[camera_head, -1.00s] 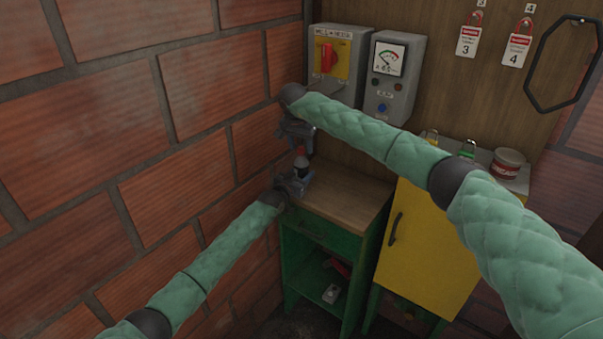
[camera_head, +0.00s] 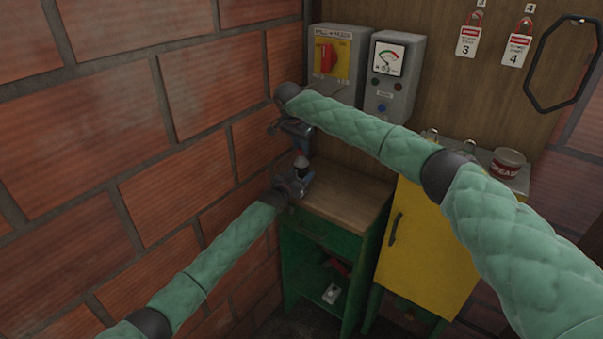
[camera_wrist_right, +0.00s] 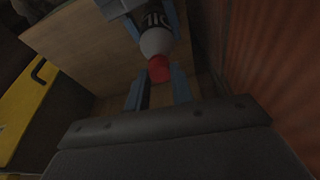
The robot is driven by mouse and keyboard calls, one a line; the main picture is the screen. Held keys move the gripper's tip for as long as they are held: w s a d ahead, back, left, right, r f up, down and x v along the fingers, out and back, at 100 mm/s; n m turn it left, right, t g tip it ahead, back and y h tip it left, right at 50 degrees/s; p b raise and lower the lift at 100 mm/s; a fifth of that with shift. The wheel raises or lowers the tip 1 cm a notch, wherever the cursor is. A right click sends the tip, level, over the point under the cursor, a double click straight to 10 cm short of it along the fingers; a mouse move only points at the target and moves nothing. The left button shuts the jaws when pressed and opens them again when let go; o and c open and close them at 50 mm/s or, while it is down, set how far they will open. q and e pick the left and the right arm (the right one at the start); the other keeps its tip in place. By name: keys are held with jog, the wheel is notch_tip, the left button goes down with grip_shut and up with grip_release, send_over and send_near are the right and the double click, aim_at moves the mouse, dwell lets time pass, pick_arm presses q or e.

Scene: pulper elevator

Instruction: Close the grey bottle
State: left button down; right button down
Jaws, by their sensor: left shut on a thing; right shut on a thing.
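The grey bottle (camera_head: 299,168) stands upright above the wooden top, in the grasp of my left gripper (camera_head: 302,178). In the right wrist view, the bottle (camera_wrist_right: 155,42) shows a pale shoulder, a dark label with white letters and a red cap (camera_wrist_right: 160,69). My left gripper is shut on the bottle's body; parts of it show at the top of the right wrist view. My right gripper (camera_head: 300,147) comes from above and is shut on the red cap, with its blue fingers (camera_wrist_right: 158,76) on either side. The cap sits at the bottle's mouth; whether it is fully seated cannot be told.
A brick wall (camera_head: 100,150) is close on the left. The green cabinet's wooden top (camera_head: 350,198) looks clear. A yellow cabinet (camera_head: 425,240) with a grease tin (camera_head: 507,163) stands to the right. A switch box (camera_head: 336,55) and a gauge box (camera_head: 393,75) hang behind.

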jog(key=m+g+h, duration=0.1)
jog(key=m, duration=0.5)
jog(key=shift+w+a, duration=0.1)
jog(key=c, duration=1.2)
grip_release()
jog(key=shift+r, duration=2.3)
